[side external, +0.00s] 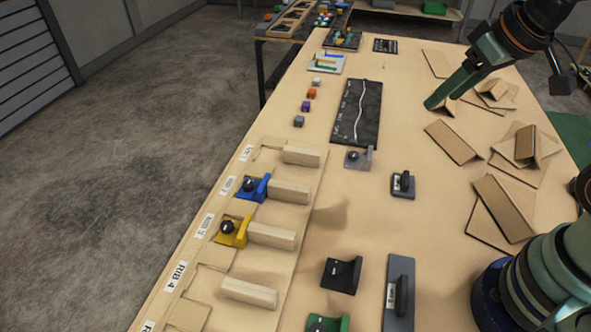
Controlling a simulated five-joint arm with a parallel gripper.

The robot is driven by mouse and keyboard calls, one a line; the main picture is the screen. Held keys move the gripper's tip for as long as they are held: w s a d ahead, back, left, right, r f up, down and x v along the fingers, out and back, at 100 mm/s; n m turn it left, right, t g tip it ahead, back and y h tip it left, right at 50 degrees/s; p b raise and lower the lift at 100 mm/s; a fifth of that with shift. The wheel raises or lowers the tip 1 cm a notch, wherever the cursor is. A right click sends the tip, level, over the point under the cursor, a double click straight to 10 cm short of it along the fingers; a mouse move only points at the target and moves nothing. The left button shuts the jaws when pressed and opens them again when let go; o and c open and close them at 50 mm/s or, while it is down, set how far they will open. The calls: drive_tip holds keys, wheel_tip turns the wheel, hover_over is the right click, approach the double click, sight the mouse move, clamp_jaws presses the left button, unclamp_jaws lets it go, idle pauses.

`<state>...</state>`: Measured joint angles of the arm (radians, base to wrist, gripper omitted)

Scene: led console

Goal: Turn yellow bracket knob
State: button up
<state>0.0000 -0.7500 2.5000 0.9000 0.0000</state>
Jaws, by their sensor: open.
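The yellow bracket (235,233) sits on the left part of the table, against the left end of a light wooden block (271,236). Its round black knob (227,227) is on top and has a small pale mark; the exact angle of the mark is too small to tell. My gripper (440,103) is at the upper right, with green fingers pointing down and left. It is open and empty, above the table near the wooden pieces and well apart from the yellow bracket.
A blue bracket (253,188) with a black knob sits just behind the yellow one. A grey bracket (358,158), a black bracket (341,275) and a green bracket (329,324) stand further right. Wooden pieces (504,207) lie at right. The table's middle is mostly clear.

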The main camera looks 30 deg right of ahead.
drive_tip(key=shift+c, duration=1.1)
drive_tip(key=n+g, duration=0.6)
drive_tip(key=n, duration=1.2)
hover_over(227, 225)
wheel_tip(227, 225, down, 11)
wheel_tip(227, 225, down, 12)
drive_tip(key=shift+r, duration=0.1)
clamp_jaws()
